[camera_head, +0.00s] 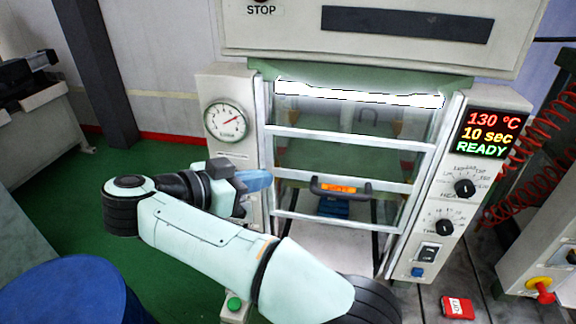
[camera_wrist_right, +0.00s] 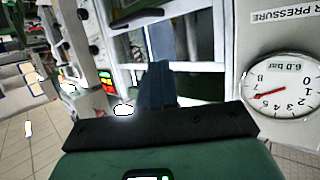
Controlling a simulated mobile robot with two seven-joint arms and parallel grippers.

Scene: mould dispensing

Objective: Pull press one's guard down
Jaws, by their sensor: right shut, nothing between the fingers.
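The press guard (camera_head: 350,138) is a clear panel with white cross bars in front of the press opening. Its dark handle (camera_head: 340,187), with an orange label, sits on the lower part of the panel. The space below the lower bar looks open. My right gripper (camera_head: 262,180) is shut and empty, to the left of the handle and apart from it, in front of the left frame post. In the right wrist view, its dark blue fingers (camera_wrist_right: 157,85) are together, with white frame bars behind them. My left gripper is not in view.
A pressure gauge (camera_head: 228,121) is on the press's left panel. The right panel has a display (camera_head: 484,133) reading 130 °C, 10 sec, READY, above knobs. A blue drum (camera_head: 65,295) stands at lower left. Red coiled hoses (camera_head: 535,140) hang at right.

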